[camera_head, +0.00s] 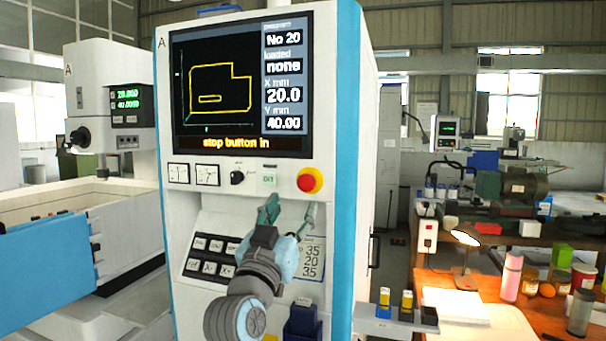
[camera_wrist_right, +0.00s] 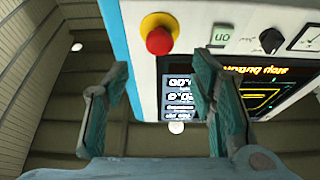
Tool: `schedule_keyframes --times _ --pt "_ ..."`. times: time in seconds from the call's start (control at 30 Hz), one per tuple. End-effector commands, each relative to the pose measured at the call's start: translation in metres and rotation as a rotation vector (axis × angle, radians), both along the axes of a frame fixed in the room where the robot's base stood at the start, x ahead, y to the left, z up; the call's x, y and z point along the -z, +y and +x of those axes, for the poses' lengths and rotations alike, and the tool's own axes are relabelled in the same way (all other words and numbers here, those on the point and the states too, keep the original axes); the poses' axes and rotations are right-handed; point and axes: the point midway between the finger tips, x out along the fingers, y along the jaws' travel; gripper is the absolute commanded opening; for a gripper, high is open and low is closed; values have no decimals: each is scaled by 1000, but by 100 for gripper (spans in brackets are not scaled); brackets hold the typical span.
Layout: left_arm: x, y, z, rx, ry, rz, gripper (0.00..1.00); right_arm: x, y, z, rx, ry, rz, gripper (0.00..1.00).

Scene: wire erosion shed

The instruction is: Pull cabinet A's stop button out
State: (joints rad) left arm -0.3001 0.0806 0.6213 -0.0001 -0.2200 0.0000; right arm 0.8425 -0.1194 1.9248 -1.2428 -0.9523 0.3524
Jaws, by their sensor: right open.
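Cabinet A (camera_head: 340,120) is a white and blue upright cabinet, marked "A", with a dark screen (camera_head: 240,85) that reads "stop button in". Its stop button (camera_head: 309,180) is a red knob on a yellow base, at the right of the panel below the screen. The button also shows upper middle in the right wrist view (camera_wrist_right: 159,40). My right gripper (camera_head: 290,209) is open and empty, in front of the panel and just below the button. In the right wrist view its two fingers (camera_wrist_right: 160,88) stand apart, with the button beyond them and nothing between them. My left gripper is not in view.
Left of the button are a green-marked key (camera_head: 267,180), a dark rotary knob (camera_head: 237,178) and two dials (camera_head: 193,174). A keypad (camera_head: 210,255) lies below. A machine with a blue-sided tank (camera_head: 50,265) stands left. A cluttered workbench (camera_head: 470,270) with a lamp stands right.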

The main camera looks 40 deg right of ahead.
Motion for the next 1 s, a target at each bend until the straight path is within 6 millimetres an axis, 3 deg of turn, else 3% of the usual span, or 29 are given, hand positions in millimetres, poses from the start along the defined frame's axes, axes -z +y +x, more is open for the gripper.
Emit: schedule_keyframes --times 0.03,0.1,0.3,0.67,1.0 --pt "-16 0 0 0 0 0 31 -16 -12 7 5 2 -7 51" --pt "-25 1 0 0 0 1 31 -23 -28 18 5 3 -5 51" --pt "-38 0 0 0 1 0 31 -34 -59 41 2 2 -3 51" --pt "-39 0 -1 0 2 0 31 -35 -68 48 -2 2 -1 51" --pt "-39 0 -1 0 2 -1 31 -35 -68 48 -1 2 -1 0"
